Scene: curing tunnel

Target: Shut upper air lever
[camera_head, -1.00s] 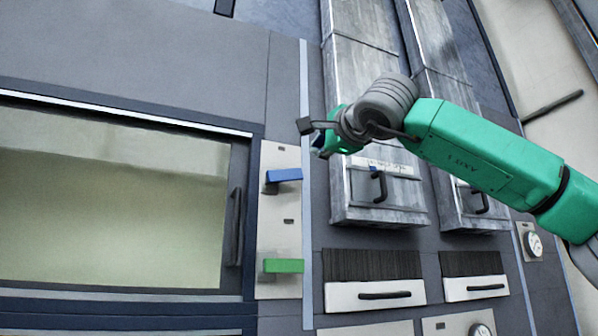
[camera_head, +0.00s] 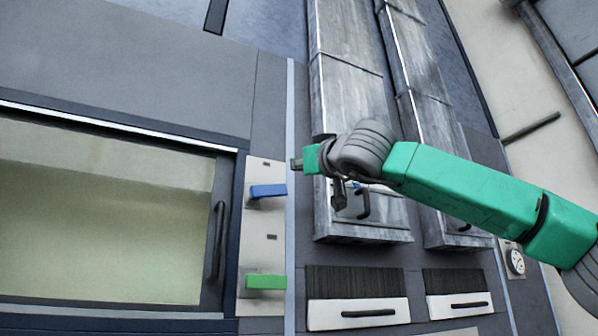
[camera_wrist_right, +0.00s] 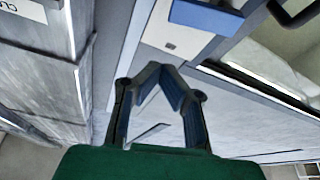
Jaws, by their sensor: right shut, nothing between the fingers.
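The blue upper lever (camera_head: 268,191) sticks out sideways from a pale panel (camera_head: 257,240) beside the oven-like window door. A green lever (camera_head: 266,282) sits lower on the same panel. My right gripper (camera_head: 297,163) is just up and right of the blue lever, apart from it in the picture. In the right wrist view the gripper's fingers (camera_wrist_right: 156,76) meet at their tips and hold nothing. The blue lever (camera_wrist_right: 206,16) is beyond them at the top, on the pale panel (camera_wrist_right: 176,36). My left gripper is not in view.
The window door with its dark handle (camera_head: 217,241) is left of the panel. Two grey metal ducts (camera_head: 345,90) stand behind my right arm, one with a black handle (camera_head: 364,203).

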